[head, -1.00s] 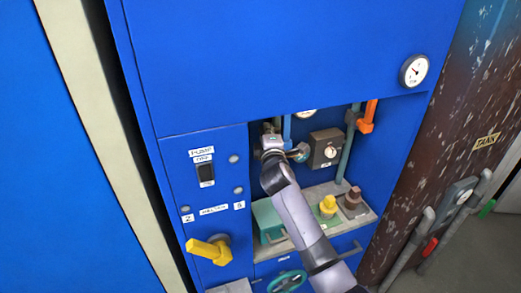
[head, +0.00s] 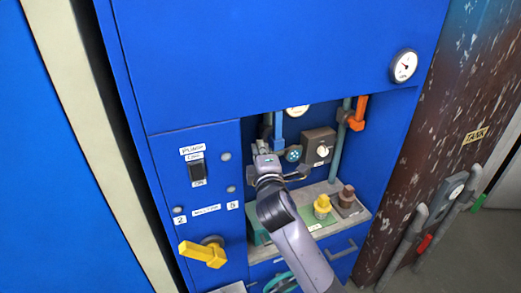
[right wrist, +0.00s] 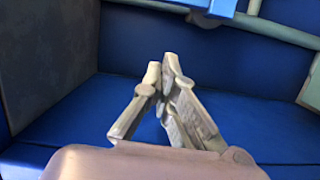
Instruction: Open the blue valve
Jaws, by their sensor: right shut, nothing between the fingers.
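The blue valve (head: 278,128) shows as an upright blue piece at the left of the recess in the blue cabinet, in the head view. Its lower end is close behind my right gripper (head: 262,150), and I cannot tell its exact handle angle. In the right wrist view a bright blue piece (right wrist: 190,5) crosses the top edge, beyond the fingertips. The right gripper (right wrist: 164,66) has its fingertips together, with nothing visible between them, and appears apart from the blue piece. My left gripper is not in view.
Right of the gripper are a teal round knob (head: 293,153), a grey box with a white dial (head: 318,146) and an orange valve (head: 357,114). A ledge below carries a yellow fitting (head: 322,206) and a brown one (head: 346,197). A yellow handle (head: 203,253) juts out at lower left.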

